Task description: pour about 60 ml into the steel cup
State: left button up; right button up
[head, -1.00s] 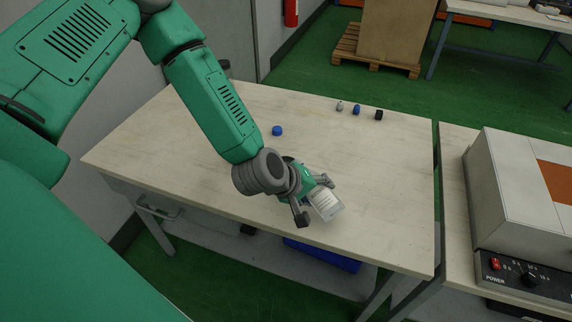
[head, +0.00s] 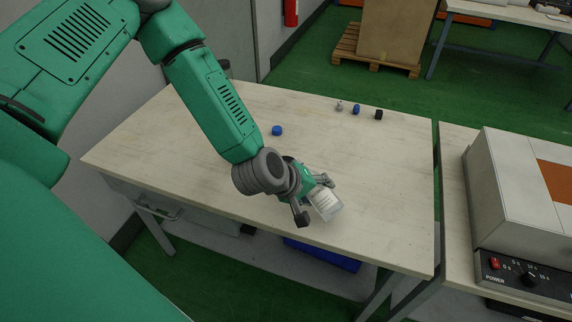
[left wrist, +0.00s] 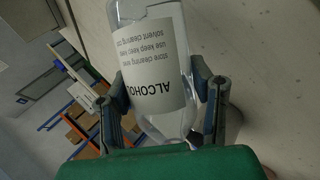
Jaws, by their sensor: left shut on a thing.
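My left gripper (head: 314,199) is shut on a clear bottle (head: 328,207) with a white label, above the front right part of the workbench (head: 385,215). In the left wrist view the two fingers hold the bottle (left wrist: 177,122) from both sides, and its label reads ALCOHOL, upside down in that picture. The bottle is tilted in the head view. I cannot tell the liquid level. I see no steel cup in either view; the arm, gripper or bottle may hide it. My right gripper is not in view.
A blue cap (head: 277,131) lies on the bench left of centre. A small silver piece (head: 339,106), a blue one (head: 356,109) and a black one (head: 379,115) stand near the back edge. A grey machine (head: 520,195) is on the right-hand table. The bench's middle right is clear.

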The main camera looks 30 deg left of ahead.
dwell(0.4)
pick_arm(q)
jog(key=y+p, duration=0.1)
jog(key=r+m+y+p, duration=0.1)
jog(key=p, duration=0.1)
jog(key=shift+w+a, duration=0.15)
jog(key=shift+a, duration=0.2)
jog(key=shift+w+a+r+m+t+y+p, duration=0.1)
jog(key=shift+a+r+m+t+y+p, duration=0.1)
jog(key=shift+a+m+t+y+p, duration=0.35)
jog(key=shift+w+r+t+y+p, duration=0.1)
jog(key=shift+t+y+p, duration=0.2)
jog(key=shift+y, duration=0.45)
jog(key=y, duration=0.1)
jog(key=m+t+y, duration=0.1)
jog(key=shift+d+m+y, duration=0.2)
jog(key=shift+m+y, duration=0.05)
jog(key=shift+y, duration=0.05)
jog(key=shift+f+m+t+y+b, duration=0.25)
jog(key=shift+m+t+y+b, duration=0.4)
jog(key=shift+y, duration=0.35)
jog(key=shift+m+y, duration=0.25)
jog(key=shift+y, duration=0.15)
